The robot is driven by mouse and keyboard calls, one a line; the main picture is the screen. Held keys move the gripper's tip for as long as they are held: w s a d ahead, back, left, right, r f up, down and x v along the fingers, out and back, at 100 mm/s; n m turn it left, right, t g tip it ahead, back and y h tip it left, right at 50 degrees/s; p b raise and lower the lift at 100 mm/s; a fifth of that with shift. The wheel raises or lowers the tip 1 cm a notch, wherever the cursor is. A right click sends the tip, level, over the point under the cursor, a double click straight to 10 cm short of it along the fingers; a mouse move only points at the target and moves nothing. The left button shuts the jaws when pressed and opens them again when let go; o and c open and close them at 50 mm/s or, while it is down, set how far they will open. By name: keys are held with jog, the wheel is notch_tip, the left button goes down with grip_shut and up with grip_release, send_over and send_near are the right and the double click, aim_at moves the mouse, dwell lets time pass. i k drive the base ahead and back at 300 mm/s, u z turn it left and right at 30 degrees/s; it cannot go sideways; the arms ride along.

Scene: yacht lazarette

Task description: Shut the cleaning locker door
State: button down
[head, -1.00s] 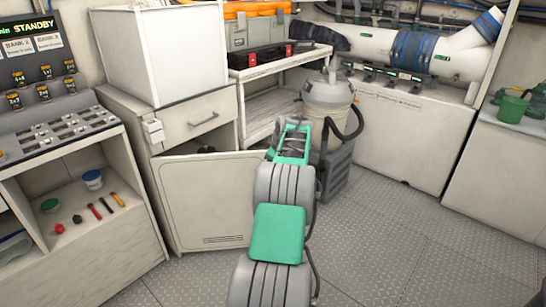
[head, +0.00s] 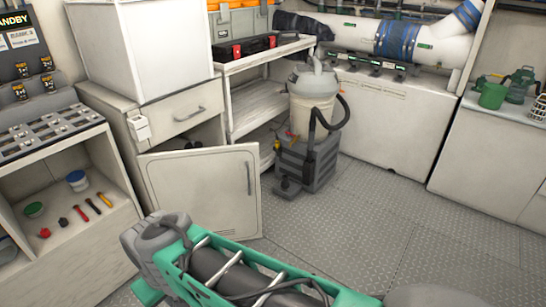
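The cleaning locker door (head: 200,192) is a pale panel with a vertical handle (head: 248,178) near its right edge. It stands ajar, swung out from the white cabinet (head: 125,165) below a drawer. The dark locker opening (head: 207,136) shows above the door's top edge; most of the inside is hidden behind the door. My green and grey arm crosses the bottom of the head view, in front of and below the door in the picture. My gripper's fingers cannot be seen.
A vacuum cleaner (head: 314,105) with a black hose stands on the floor right of the door. A shelf unit (head: 262,102) is behind it. An open-fronted workbench (head: 60,238) is at left. Free floor (head: 365,215) lies to the right.

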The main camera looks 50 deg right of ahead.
aim_at(218, 188)
jog(key=z, duration=0.7)
jog(key=i, duration=0.85)
jog(key=u, duration=0.55)
